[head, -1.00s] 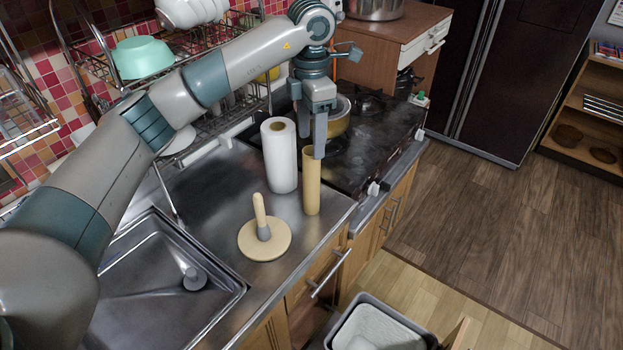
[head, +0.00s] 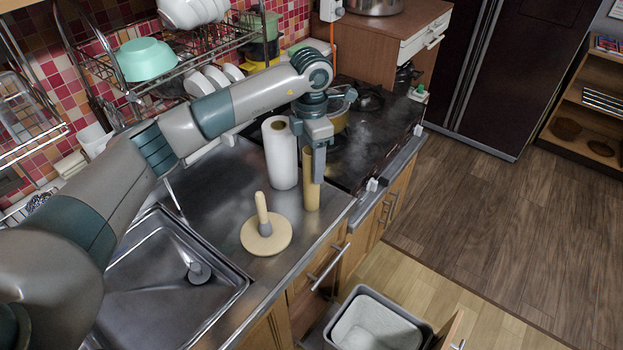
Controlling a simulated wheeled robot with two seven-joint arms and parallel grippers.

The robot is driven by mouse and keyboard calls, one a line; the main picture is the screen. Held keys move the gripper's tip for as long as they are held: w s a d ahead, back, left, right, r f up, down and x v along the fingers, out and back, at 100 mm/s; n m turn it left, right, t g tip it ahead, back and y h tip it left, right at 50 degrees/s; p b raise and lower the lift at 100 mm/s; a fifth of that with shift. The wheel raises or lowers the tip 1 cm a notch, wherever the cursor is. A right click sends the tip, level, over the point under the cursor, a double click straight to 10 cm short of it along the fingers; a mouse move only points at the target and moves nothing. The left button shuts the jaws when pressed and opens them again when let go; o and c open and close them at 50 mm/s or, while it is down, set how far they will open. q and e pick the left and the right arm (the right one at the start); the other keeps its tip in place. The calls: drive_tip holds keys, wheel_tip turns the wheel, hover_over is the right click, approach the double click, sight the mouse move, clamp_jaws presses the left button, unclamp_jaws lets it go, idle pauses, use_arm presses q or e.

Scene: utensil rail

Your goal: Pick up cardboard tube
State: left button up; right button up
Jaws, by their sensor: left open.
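The cardboard tube (head: 311,196) is a slim tan cylinder standing upright on the steel counter (head: 222,190), near its front edge. My left gripper (head: 313,166) points down from above, with its fingers at the tube's upper part. The jaws are open; the near finger covers part of the tube's top. I cannot tell whether a finger touches the tube. My right gripper is not in view.
A white paper roll (head: 281,155) stands close left of the tube. A round wooden holder with a short peg (head: 265,234) is in front. The sink (head: 165,285) is at left, the black stove (head: 365,150) behind right. A bin (head: 375,328) sits below in front.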

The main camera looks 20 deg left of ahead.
use_arm(q)
drive_tip(key=f+p, duration=0.3)
drive_tip(key=f, duration=0.2)
drive_tip(key=shift+w, duration=0.2)
idle(0.3)
drive_tip(key=c, duration=1.1)
